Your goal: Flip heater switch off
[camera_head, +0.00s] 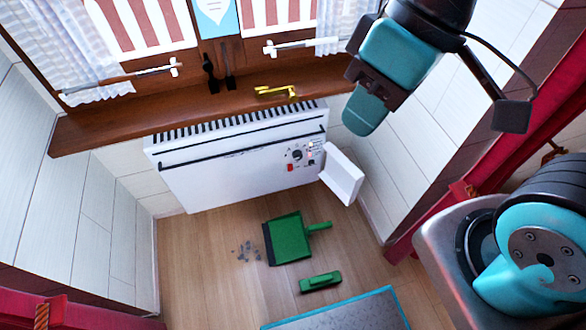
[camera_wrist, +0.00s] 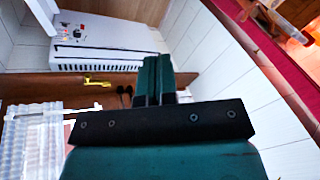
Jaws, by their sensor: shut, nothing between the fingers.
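The white heater (camera_head: 225,165) stands against the wall under the wooden window sill. At its right end is a control panel with a dark round knob (camera_head: 297,155), a red switch (camera_head: 291,168) and small lights. A white cover flap (camera_head: 343,175) hangs open beside the panel. The heater (camera_wrist: 115,40) also shows in the wrist view, upside down, with its panel at the upper left. My gripper (camera_head: 362,117) is up and to the right of the panel, apart from it. In the wrist view its teal fingers (camera_wrist: 156,80) are shut together and empty. The switch position is too small to tell.
A yellow handle-like object (camera_head: 276,92) lies on the sill (camera_head: 150,124), near two dark upright objects. A green dustpan (camera_head: 288,238), grey debris (camera_head: 248,252) and a green brush (camera_head: 320,283) are on the floor. A red-edged frame stands at right.

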